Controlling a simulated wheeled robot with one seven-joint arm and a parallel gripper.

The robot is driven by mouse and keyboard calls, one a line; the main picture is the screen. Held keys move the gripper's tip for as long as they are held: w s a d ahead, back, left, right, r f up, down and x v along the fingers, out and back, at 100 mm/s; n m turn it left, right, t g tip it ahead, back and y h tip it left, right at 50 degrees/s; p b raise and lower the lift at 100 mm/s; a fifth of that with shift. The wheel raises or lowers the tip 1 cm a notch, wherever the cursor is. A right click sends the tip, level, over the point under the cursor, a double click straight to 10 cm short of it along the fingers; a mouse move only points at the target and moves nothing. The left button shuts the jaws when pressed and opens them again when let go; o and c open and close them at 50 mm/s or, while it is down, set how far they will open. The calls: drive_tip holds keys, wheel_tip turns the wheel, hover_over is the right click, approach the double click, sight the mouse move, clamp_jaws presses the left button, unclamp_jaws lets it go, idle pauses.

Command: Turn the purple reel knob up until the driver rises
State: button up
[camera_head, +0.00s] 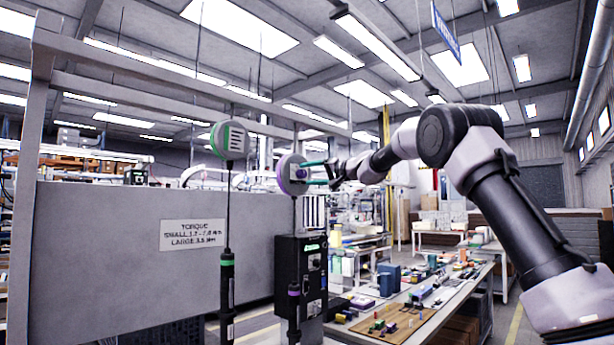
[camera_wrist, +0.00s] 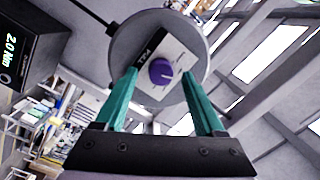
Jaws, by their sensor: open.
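The purple reel (camera_head: 290,175) hangs from the overhead frame, with its cable running down to a driver with a purple band (camera_head: 294,310). In the wrist view the round grey reel face (camera_wrist: 128,45) carries a white label plate and a small purple knob (camera_wrist: 161,71) at its middle. My gripper (camera_head: 316,171) is at the reel's face from the right. In the wrist view its two teal fingers (camera_wrist: 160,82) stand apart on either side of the knob. The gripper is open, and a gap shows between each finger and the knob.
A green reel (camera_head: 229,140) hangs to the left, with a green-banded driver (camera_head: 227,285) below it. A black box (camera_head: 301,270) with a green display stands behind the purple-banded driver. A grey panel (camera_head: 130,270) with a torque sign (camera_head: 193,234) fills the left. A cluttered workbench (camera_head: 455,300) stands at lower right.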

drive_tip(key=shift+x, duration=0.75)
clamp_jaws()
